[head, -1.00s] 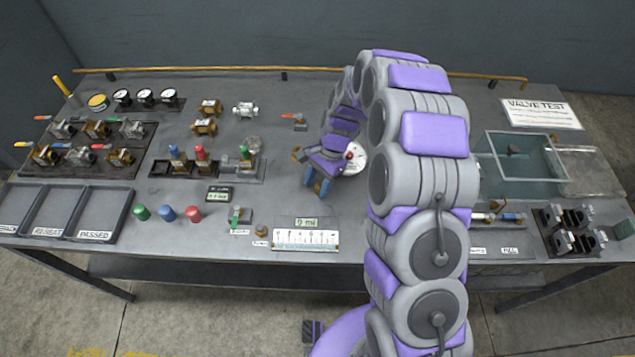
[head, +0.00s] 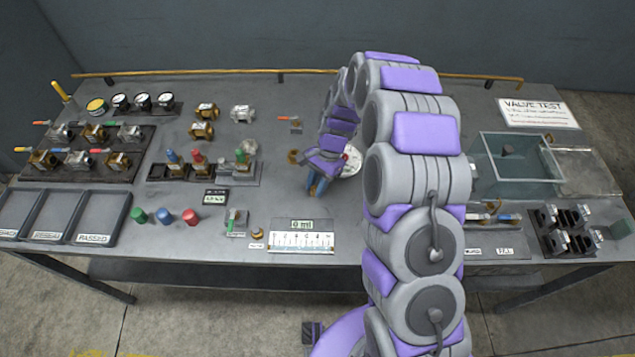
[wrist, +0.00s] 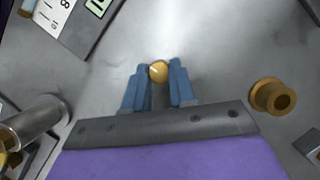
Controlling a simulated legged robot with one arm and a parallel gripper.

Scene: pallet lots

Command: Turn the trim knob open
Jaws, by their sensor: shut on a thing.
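The trim knob (wrist: 158,71) is a small round brass-yellow knob with a pale line on its top, seen in the wrist view. My gripper (wrist: 157,85) has its blue fingers on either side of it and is shut on it. In the head view my gripper (head: 315,184) points down at the bench, left of a white dial (head: 351,162), and hides the knob.
A brass ring fitting (wrist: 272,96) stands close to the gripper and also shows in the head view (head: 294,157). A red-handled valve (head: 290,123) lies behind it. A small brass knob (head: 257,233) sits left of the scale. A glass tank (head: 520,165) is right of my arm.

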